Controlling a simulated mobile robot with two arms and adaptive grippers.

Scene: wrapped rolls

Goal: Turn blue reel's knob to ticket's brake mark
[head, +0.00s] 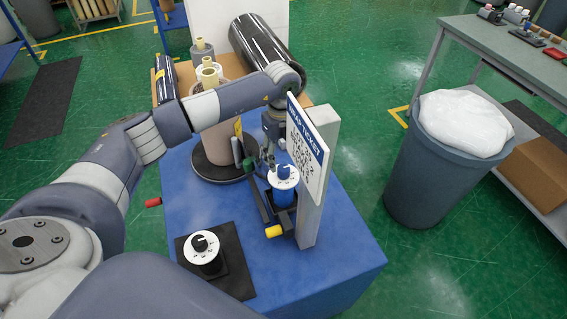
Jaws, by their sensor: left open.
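The blue reel (284,196) stands upright on the blue table beside a grey post. A white dial with a blue knob (284,172) tops it; the dial's marks are too small to read. The ticket (306,150), a white card with a blue "WRAP TICKET" header, is fixed to the post and seen at a slant; its lines are not legible. My left gripper (264,163) is open, pointing down just behind and left of the blue knob, apart from it as far as I can tell. My right gripper is not in view.
A second white dial with a black knob (205,244) sits on a black base at the table's front. Behind my arm stand a round turntable (222,170) with a brown roll and a large black wrapped roll (264,45). A grey bin (424,180) stands right.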

